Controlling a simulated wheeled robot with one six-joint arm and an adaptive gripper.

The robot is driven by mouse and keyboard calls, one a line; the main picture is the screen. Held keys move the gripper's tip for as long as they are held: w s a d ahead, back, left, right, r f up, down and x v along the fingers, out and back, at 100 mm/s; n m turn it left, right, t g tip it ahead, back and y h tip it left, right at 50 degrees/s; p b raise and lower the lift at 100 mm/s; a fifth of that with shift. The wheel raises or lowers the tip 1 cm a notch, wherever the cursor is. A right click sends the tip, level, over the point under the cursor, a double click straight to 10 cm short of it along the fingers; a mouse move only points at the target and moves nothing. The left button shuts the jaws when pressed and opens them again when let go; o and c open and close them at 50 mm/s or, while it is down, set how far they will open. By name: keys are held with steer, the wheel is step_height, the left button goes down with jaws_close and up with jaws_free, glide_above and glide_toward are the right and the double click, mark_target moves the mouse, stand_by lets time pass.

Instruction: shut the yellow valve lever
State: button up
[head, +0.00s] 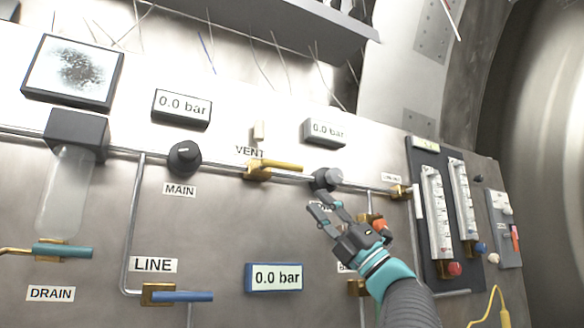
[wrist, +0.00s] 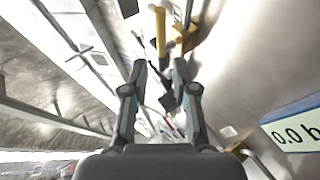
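The yellow lever (head: 284,165) sits on a brass valve body (head: 258,172) beside the VENT label. It points right, roughly along the pipe. My gripper (head: 318,202) is below and right of the lever's free end, apart from it, in front of the panel. In the wrist view the yellow lever (wrist: 160,30) is ahead of the fingertips, near the top, with its brass body (wrist: 186,38) to its right. My gripper (wrist: 159,70) shows its two fingers spread with nothing held between them.
A grey knob (head: 328,179) sits close behind my gripper. An orange-handled valve (head: 380,226) is partly hidden by my gripper. The black MAIN knob (head: 184,158) is left of the lever. A blue lever (head: 182,296) and a teal lever (head: 62,252) are lower left.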

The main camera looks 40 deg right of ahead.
mark_target(289, 169)
steer(key=p+x, duration=0.4)
steer(key=x, duration=0.8)
steer(key=shift+w+r, duration=0.25)
steer(key=shift+w, duration=0.05)
jaws_close()
